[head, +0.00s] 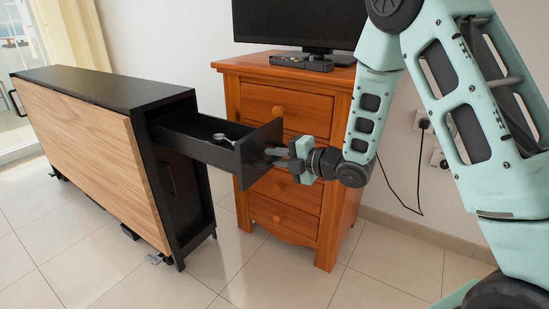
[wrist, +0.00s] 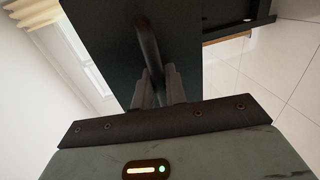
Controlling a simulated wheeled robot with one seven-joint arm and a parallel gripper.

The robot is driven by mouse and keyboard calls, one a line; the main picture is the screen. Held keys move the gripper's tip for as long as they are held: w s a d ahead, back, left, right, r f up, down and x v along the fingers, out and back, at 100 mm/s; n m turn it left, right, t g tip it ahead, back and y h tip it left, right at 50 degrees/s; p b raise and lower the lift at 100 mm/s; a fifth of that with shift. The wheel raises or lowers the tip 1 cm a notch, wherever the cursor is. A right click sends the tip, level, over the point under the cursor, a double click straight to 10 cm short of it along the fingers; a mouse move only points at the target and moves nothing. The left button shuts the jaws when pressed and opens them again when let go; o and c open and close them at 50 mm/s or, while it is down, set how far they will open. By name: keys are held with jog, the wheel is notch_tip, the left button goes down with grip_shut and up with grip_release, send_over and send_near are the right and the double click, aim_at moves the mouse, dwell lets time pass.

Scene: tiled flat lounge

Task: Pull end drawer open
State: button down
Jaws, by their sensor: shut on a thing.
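The end drawer (head: 215,146) is black and slides out of the short end of a black and wood folding table (head: 95,150) in the head view. It stands well out from the table, and a small silvery object (head: 224,139) lies inside it. My gripper (head: 275,158) is at the drawer's front panel, shut on its handle. In the wrist view the dark bar handle (wrist: 150,50) runs between the two fingers (wrist: 158,90), with the drawer front (wrist: 185,50) behind it. The handle is mostly hidden in the head view.
An orange-brown wooden chest (head: 285,212) stands close behind the open drawer and my gripper. It carries a monitor (head: 300,25) and a small dark device (head: 301,62). A cable (head: 400,200) hangs from a wall socket at the right. Tiled floor (head: 250,270) in front is clear.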

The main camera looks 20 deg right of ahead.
jog(key=shift+d, duration=0.1)
jog(key=c, duration=1.8)
grip_release()
jog(key=p+v, duration=1)
jog(key=v, duration=0.7)
jog(key=shift+p, duration=0.3)
jog(key=shift+s+d, duration=0.1)
jog(key=shift+s, duration=0.05)
